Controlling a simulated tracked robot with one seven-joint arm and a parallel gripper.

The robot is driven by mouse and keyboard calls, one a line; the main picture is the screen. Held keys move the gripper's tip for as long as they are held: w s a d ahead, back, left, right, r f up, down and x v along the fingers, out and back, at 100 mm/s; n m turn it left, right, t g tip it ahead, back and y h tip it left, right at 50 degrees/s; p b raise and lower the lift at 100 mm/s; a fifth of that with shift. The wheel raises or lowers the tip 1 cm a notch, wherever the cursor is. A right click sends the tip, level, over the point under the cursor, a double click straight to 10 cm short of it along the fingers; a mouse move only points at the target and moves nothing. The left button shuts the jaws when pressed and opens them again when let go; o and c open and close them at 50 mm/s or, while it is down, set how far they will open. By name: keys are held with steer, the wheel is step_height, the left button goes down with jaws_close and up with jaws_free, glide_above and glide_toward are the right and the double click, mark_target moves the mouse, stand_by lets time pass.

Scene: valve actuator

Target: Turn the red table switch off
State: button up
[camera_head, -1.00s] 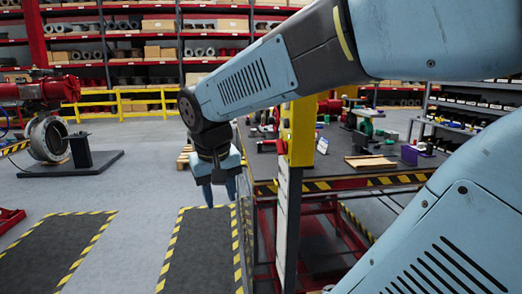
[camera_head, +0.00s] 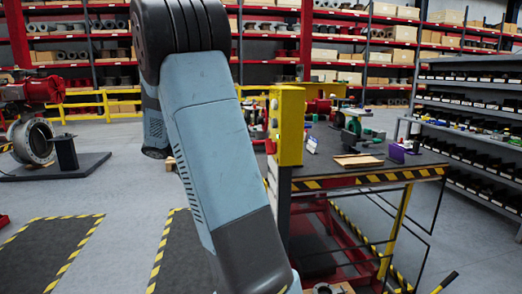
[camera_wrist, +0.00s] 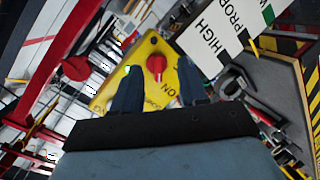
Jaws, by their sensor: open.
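A red rotary switch (camera_wrist: 156,66) sits on a yellow box panel (camera_wrist: 150,47) in the wrist view, with the letters "ON" partly readable beside it. My gripper (camera_wrist: 159,63) is open, with one dark blue finger to either side of the red switch in the picture. No contact with the switch shows, and the exact gap to it cannot be judged. In the head view the yellow control box (camera_head: 290,125) stands on a post at the table's left corner.
The work table (camera_head: 365,176) with a striped edge holds a green device (camera_head: 355,135) and small parts. A white sign reading "HIGH" (camera_wrist: 213,30) is near the panel in the wrist view. Shelving (camera_head: 470,120) stands at the right.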

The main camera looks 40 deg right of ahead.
steer(key=w+m+g+h, duration=0.1)
steer(key=w+m+h, duration=0.1)
steer(key=w+h, duration=0.15)
glide_toward(271, 147)
steer(key=x, duration=0.7)
steer(key=shift+w+d+f+y, duration=0.15)
steer(key=shift+w+f+y, duration=0.1)
steer(key=shift+w+y, duration=0.15)
jaws_close()
